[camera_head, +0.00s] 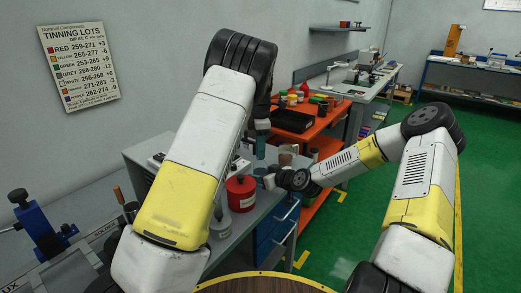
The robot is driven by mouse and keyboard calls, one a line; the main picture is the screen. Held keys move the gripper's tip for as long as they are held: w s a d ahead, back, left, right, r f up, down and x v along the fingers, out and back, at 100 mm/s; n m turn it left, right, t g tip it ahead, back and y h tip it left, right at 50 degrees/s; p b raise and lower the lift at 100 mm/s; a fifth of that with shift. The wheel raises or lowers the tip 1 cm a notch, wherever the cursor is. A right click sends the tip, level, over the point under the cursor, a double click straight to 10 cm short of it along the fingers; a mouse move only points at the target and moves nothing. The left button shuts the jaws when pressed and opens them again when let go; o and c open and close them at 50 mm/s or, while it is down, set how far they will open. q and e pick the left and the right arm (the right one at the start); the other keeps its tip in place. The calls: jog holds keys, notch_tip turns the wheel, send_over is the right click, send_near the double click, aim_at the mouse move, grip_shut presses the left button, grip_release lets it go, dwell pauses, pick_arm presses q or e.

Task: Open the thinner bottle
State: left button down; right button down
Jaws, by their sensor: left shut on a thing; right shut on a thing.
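A slim blue-grey bottle (260,150) is upright above the grey bench. My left gripper (261,126) comes down from above and is shut at its top; the cap is hidden there. My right gripper (268,181) reaches in from the right, lower down, and is shut on the lower part of the same bottle, as far as I can tell. The details between the fingers are too small to see. No gap between cap and bottle can be made out.
A red container (241,192) stands on the bench, left of my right gripper. A brownish cup (286,156) is just behind. An orange bench (311,133) with a black tray (291,120) and jars stands beyond. Green floor (375,190) lies open to the right.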

pick_arm(q)
jog(key=shift+r, duration=0.25)
jog(key=shift+r, duration=0.9)
jog(key=shift+r, duration=2)
pick_arm(e)
jog(key=c, duration=0.6)
grip_release()
